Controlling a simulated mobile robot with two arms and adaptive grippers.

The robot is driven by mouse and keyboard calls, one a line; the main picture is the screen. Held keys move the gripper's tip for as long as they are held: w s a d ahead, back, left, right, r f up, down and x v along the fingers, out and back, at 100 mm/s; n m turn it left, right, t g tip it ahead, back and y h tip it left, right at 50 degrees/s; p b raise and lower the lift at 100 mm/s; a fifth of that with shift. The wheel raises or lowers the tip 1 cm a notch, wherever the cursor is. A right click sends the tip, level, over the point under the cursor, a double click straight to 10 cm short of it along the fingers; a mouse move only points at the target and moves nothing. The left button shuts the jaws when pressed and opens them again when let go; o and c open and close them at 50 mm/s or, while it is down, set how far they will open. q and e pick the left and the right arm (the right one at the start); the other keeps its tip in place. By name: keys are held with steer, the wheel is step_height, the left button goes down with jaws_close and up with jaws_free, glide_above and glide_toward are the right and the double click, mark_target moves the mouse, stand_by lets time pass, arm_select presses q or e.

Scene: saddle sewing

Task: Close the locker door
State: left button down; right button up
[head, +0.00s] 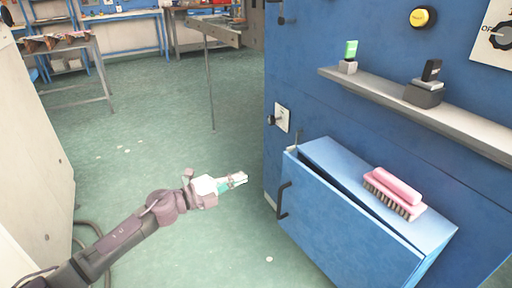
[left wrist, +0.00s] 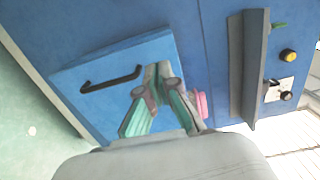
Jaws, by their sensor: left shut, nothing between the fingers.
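The blue locker (head: 430,232) is fixed to the blue wall panel. Its door (head: 335,226), with a black handle (head: 283,200), stands slightly ajar, with a dark gap along its top edge. In the left wrist view the door (left wrist: 110,105) and handle (left wrist: 110,79) lie ahead, the handle left of the fingers. My left gripper (head: 240,179) is shut and empty, left of the handle and apart from it in the head view. Its fingers also show in the left wrist view (left wrist: 158,72). My right gripper is in neither view.
A pink brush (head: 396,191) lies on top of the locker. A grey shelf (head: 455,125) above holds a green item (head: 351,50) and a black item (head: 431,70). The green floor (head: 150,120) left of the locker is mostly clear. Workbenches stand at the back.

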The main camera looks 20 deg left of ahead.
arm_select(q)
steer(key=b, duration=0.1)
glide_toward(284, 159)
steer(key=x, duration=0.7)
steer(key=shift+w+d, duration=0.1)
steer(key=shift+d, duration=0.1)
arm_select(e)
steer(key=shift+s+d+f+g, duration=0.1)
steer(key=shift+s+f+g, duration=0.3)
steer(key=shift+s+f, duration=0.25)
